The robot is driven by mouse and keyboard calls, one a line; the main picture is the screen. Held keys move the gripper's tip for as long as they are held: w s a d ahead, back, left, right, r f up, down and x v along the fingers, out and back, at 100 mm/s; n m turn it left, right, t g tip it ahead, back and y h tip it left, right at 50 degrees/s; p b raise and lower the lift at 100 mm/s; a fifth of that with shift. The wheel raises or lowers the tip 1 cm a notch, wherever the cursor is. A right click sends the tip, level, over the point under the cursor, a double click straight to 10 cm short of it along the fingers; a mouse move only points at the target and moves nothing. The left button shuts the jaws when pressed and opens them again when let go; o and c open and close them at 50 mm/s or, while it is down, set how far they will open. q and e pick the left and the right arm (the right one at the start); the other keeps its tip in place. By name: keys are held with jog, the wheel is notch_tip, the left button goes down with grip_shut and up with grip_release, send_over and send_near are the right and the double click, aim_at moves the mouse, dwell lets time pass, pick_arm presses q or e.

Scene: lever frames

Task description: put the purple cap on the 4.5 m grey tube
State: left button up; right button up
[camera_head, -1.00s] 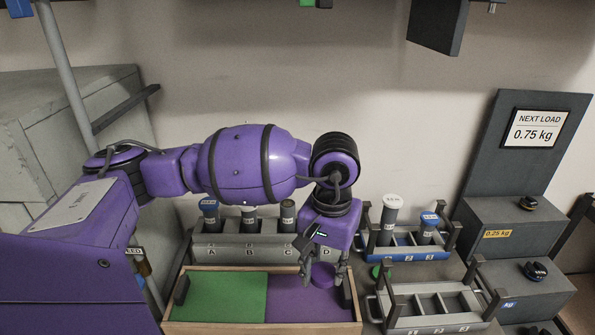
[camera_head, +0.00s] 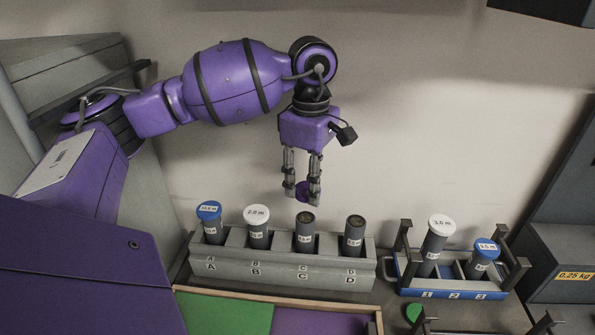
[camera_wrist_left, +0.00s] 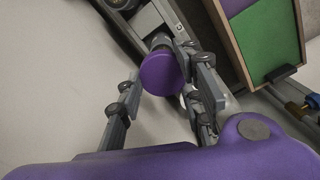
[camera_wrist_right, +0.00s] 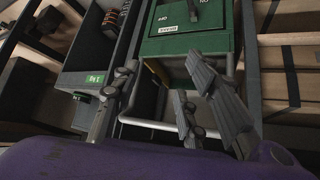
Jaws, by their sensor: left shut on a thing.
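My left gripper (camera_head: 301,199) is shut on the purple cap (camera_head: 302,188) and holds it in the air above the uncapped grey tube in slot C (camera_head: 305,233). In the left wrist view the cap (camera_wrist_left: 161,74) sits between the fingertips, its round face showing. A second uncapped grey tube (camera_head: 354,235) stands in slot D. The labels on both uncapped tubes are too small to read, so I cannot tell which is 4.5 m. My right gripper (camera_wrist_right: 162,72) shows only in its wrist view, open, with nothing between its fingers.
The grey rack (camera_head: 330,272) also holds a blue-capped tube (camera_head: 209,222) in A and a white-capped tube (camera_head: 257,228) in B. The blue rack (camera_head: 408,288) at right holds two capped tubes. A tray with green and purple floors (camera_head: 225,310) lies in front.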

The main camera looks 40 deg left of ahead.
aim_at(307, 216)
pick_arm(q)
jog(key=shift+a+r, duration=0.1)
jog(key=shift+r, duration=0.05)
jog(key=shift+f, duration=0.25)
jog(key=shift+s+f+b, duration=0.1)
jog(key=shift+f+b, duration=0.25)
jog(key=shift+f, duration=0.2)
notch_tip(307, 216, down, 4)
jog(key=shift+f+b, duration=0.1)
jog(key=shift+b, duration=0.8)
jog(key=shift+f, duration=0.3)
pick_arm(e)
jog(key=f, duration=0.1)
jog(key=s+f, duration=0.1)
jog(key=f, duration=0.1)
jog(key=shift+s+f+g, duration=0.25)
jog(key=shift+g, duration=0.05)
pick_arm(q)
jog(key=shift+f+b, duration=0.45)
jog(key=shift+f, duration=0.1)
pick_arm(e)
jog(key=shift+s+f, duration=0.35)
jog(key=shift+f, duration=0.15)
pick_arm(q)
jog(key=o, duration=0.9)
